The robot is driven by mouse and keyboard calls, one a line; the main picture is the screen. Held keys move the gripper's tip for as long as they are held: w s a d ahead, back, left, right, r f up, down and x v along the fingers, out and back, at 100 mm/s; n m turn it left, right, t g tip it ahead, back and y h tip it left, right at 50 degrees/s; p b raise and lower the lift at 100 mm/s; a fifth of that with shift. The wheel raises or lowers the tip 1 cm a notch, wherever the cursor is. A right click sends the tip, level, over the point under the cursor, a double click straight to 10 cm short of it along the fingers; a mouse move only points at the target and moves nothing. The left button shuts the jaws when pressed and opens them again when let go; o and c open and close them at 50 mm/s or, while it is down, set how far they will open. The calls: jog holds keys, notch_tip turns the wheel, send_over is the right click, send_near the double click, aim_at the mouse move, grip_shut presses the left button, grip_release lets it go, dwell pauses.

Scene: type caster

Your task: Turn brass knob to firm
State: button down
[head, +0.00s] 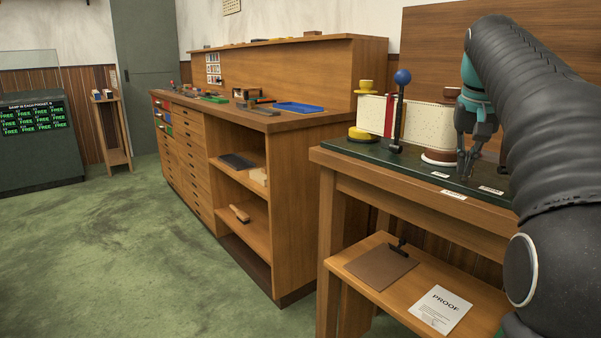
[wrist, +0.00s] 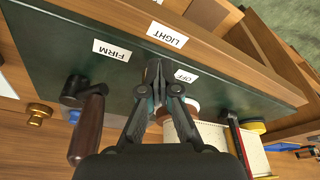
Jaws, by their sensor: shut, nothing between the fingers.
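My gripper (head: 466,174) is shut and empty over the right part of the dark green machine top (head: 365,151). In the wrist view its fingertips (wrist: 155,70) point at the plate between the white labels FIRM (wrist: 112,50), LIGHT (wrist: 167,34) and OFF (wrist: 186,75), closest to OFF. A small brass-coloured knob (wrist: 38,113) shows at the left of the wrist view, apart from the fingers, beyond a dark crank with a brown handle (wrist: 87,128). I cannot tell if this is the task's brass knob. No knob shows between the labels; the fingers hide part of that area.
A blue-ball lever (head: 402,77), yellow spools (head: 362,134) and a cream drum or strip (head: 425,120) stand left of and behind my gripper. A lower shelf holds a clipboard (head: 381,269) and a PROOF sheet (head: 440,309). A wooden cabinet (head: 240,150) stands left; the green floor is open.

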jog(key=shift+s+d+p, duration=0.3)
jog(key=shift+d+p, duration=0.6)
jog(key=shift+p, duration=0.85)
jog(key=shift+s, duration=0.2)
jog(key=shift+s, duration=0.1)
jog(key=w+v, duration=0.1)
jog(key=v, duration=0.4)
jog(key=shift+d+r, duration=0.15)
jog(key=shift+r, duration=0.4)
jog(key=s+a+f+n+t, duration=0.2)
jog(key=s+a+f, duration=0.8)
jog(key=s+a, duration=0.2)
jog(key=s+a+f+n, duration=0.1)
jog(key=s+a+f, duration=0.1)
jog(key=s+f, duration=0.4)
jog(key=s+a+f+n+t+y, duration=0.1)
jog(key=s+a+f, duration=0.2)
jog(key=s+f, duration=0.3)
notch_tip(320, 180, down, 5)
jog(key=shift+a+r, duration=0.1)
jog(key=shift+a, duration=0.15)
jog(key=shift+s, duration=0.1)
dwell(1.6)
